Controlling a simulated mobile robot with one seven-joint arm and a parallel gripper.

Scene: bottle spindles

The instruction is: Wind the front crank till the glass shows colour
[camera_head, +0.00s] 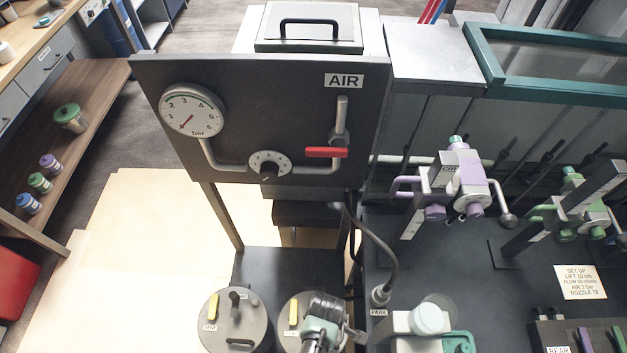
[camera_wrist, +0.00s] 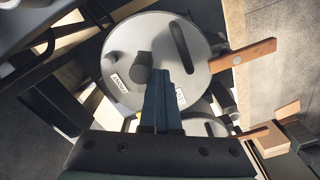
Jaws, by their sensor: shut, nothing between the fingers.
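In the head view a purple spindle unit (camera_head: 467,180) stands on the dark bench, with a dark round knob (camera_head: 507,220) on its right side. A green spindle unit (camera_head: 583,205) stands to its right. Which crank is the front one, and which glass is meant, I cannot tell. My gripper (camera_wrist: 162,75) is shut and empty in the wrist view. Its fingers overlap a grey round lid (camera_wrist: 125,58) with a dark knob, a dark slot and a wooden lever (camera_wrist: 245,54). Contact with the lid cannot be told. My arm's end covers part of the right pot in the head view.
A dark panel (camera_head: 268,90) with a gauge (camera_head: 192,110), a dial (camera_head: 269,164) and a red-handled valve (camera_head: 326,152) stands behind the pots. The left pot (camera_head: 234,325) is beside my arm. A hose (camera_head: 388,255) runs down to the bench. Pale floor lies at left.

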